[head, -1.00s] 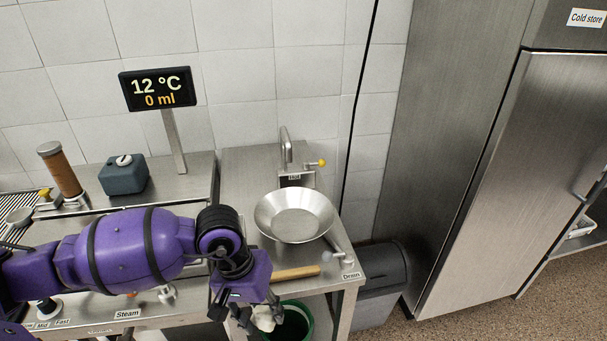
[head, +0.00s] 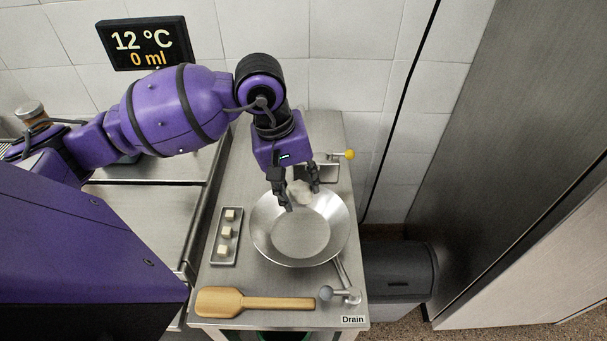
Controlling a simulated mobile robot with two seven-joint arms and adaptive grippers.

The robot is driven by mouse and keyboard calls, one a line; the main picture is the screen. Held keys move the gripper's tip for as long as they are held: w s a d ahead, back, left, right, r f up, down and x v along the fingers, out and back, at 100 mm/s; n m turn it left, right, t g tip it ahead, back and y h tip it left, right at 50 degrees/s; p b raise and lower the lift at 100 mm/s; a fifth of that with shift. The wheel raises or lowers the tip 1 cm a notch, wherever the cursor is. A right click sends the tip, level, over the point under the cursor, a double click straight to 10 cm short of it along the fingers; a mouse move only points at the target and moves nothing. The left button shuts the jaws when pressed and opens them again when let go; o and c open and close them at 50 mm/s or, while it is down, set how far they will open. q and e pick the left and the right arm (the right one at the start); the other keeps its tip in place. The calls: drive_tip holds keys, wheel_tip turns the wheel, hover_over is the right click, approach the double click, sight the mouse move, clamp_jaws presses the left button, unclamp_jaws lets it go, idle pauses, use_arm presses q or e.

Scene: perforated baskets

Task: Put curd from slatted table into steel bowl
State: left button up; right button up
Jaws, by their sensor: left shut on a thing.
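My left gripper (head: 297,190) is over the back part of the steel bowl (head: 265,237). It is shut on a whitish lump of curd (head: 300,193), held between its fingers above the bowl. The bowl is wide and shallow, with sloping sides, and its visible floor looks empty. It stands on the steel counter (head: 215,278) at the right end. My right gripper is not in view, and no slatted table can be made out clearly.
A small tray (head: 220,256) with 3 pale cubes lies left of the bowl. A wooden paddle (head: 250,302) lies along the front edge, beside a drain lever (head: 340,294). A yellow-knobbed tap (head: 349,155) stands behind. A grey bin (head: 390,283) is right of the counter.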

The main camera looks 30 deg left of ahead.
sight(298, 198)
use_arm(q)
wheel_tip(298, 198, down, 4)
drive_tip(key=shift+s+r+b, duration=0.1)
drive_tip(key=shift+r+b, duration=0.05)
drive_tip(key=shift+b, duration=0.3)
drive_tip(key=x, duration=0.1)
drive_tip(key=b+x, duration=0.1)
drive_tip(key=x, duration=0.2)
drive_tip(key=shift+s+a+f, duration=0.2)
drive_tip(key=shift+a+f, duration=0.1)
drive_tip(key=shift+f, duration=0.1)
drive_tip(key=shift+b+x, duration=0.55)
drive_tip(key=shift+x, duration=0.25)
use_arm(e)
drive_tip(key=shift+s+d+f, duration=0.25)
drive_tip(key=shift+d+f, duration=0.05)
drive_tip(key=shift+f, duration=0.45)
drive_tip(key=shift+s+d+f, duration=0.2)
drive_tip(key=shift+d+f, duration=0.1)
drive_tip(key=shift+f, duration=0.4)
use_arm(q)
drive_tip(key=shift+a, duration=0.2)
drive_tip(key=o, duration=1.2)
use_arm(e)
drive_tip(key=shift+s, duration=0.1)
use_arm(q)
drive_tip(key=shift+o, duration=0.2)
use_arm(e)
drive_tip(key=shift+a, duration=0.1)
